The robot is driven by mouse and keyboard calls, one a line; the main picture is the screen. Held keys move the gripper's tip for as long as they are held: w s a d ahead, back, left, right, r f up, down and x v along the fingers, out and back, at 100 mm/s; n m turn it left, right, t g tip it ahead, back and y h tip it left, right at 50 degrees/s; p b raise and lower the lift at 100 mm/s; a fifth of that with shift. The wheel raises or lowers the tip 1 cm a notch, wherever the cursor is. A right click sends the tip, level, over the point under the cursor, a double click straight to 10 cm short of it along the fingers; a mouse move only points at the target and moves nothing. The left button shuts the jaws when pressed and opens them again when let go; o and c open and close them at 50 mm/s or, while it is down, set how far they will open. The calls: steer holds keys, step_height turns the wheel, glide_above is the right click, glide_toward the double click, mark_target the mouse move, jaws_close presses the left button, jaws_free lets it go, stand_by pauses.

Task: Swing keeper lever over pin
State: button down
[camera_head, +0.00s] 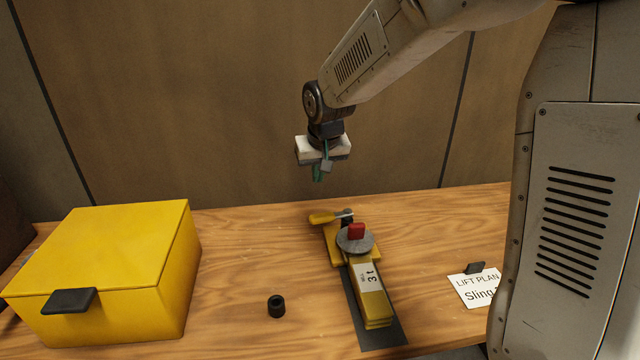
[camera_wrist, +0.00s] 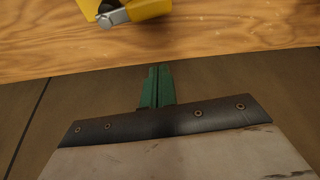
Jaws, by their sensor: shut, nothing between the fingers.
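The keeper lever (camera_head: 322,217) looks to be the yellow handle with a grey metal end at the far end of a yellow fitting on the table. A dark upright post (camera_head: 347,223), perhaps the pin, stands by its grey end. I cannot tell whether the lever touches it or passes over it. In front are a grey disc (camera_head: 355,244) and a red block (camera_head: 356,230). My gripper (camera_head: 317,176) hangs above and behind the lever, apart from it. Its green fingers (camera_wrist: 157,86) are shut and empty in the wrist view, where the lever's grey end (camera_wrist: 113,18) shows at the top.
A yellow box (camera_head: 105,255) with a black handle stands left. A small black cylinder (camera_head: 276,306) and a "LIFT PLAN" card (camera_head: 478,289) are nearby. A wall rises behind.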

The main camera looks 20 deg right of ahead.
mark_target(331, 216)
steer(key=shift+s+f, duration=0.2)
steer(key=shift+f, duration=1.25)
steer(key=shift+s+f, duration=0.15)
steer(key=shift+f, duration=1.25)
steer(key=shift+s+f, duration=0.2)
steer(key=shift+f, duration=1.25)
